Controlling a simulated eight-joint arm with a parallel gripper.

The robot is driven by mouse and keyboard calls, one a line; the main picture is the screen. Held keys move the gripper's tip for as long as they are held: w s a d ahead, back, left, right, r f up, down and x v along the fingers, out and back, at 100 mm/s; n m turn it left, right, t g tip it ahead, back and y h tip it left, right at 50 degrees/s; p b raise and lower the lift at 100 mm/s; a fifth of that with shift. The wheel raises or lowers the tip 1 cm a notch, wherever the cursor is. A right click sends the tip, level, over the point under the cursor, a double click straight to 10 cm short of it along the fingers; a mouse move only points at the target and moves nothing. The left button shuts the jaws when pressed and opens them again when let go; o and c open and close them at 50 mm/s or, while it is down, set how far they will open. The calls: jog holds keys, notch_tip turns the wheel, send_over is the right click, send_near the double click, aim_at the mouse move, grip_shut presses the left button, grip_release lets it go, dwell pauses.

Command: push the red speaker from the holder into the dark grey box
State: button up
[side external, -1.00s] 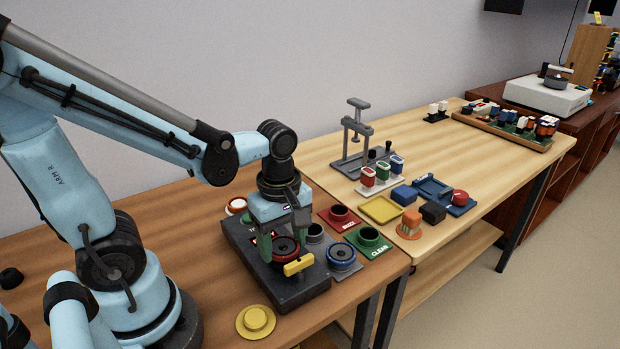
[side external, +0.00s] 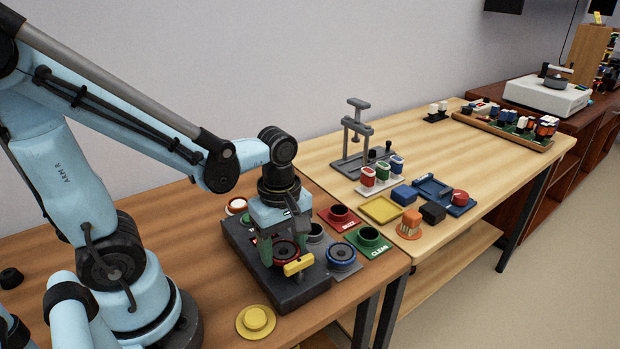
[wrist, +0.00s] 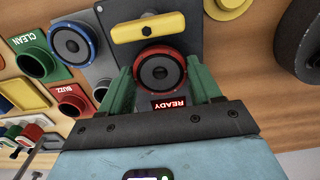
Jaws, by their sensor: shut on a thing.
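The red speaker (side external: 286,251), a round black cone with a red rim, is at the front part of the dark grey box (side external: 300,294). It also shows in the wrist view (wrist: 159,72), face toward the camera. My gripper (side external: 284,246) points down over the box. Its green fingers (wrist: 158,74) are shut on the red speaker, one on each side. The box has a yellow bar (side external: 298,265) beside the speaker and a lit READY sign (wrist: 169,104). The speaker's underside is hidden, so I cannot tell how deep it sits or make out a separate holder.
A blue-rimmed speaker (side external: 342,253) on a grey plate stands right of the box. Green CLEAN (side external: 368,239) and red BUZZ (side external: 338,214) holders are behind it. A yellow round piece (side external: 255,319) lies in front, near the table edge. Bare wood lies left of the box.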

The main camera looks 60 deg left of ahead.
jog(key=shift+f, duration=0.15)
jog(key=o, duration=1.1)
jog(key=shift+c, duration=0.2)
jog(key=shift+r, duration=3.75)
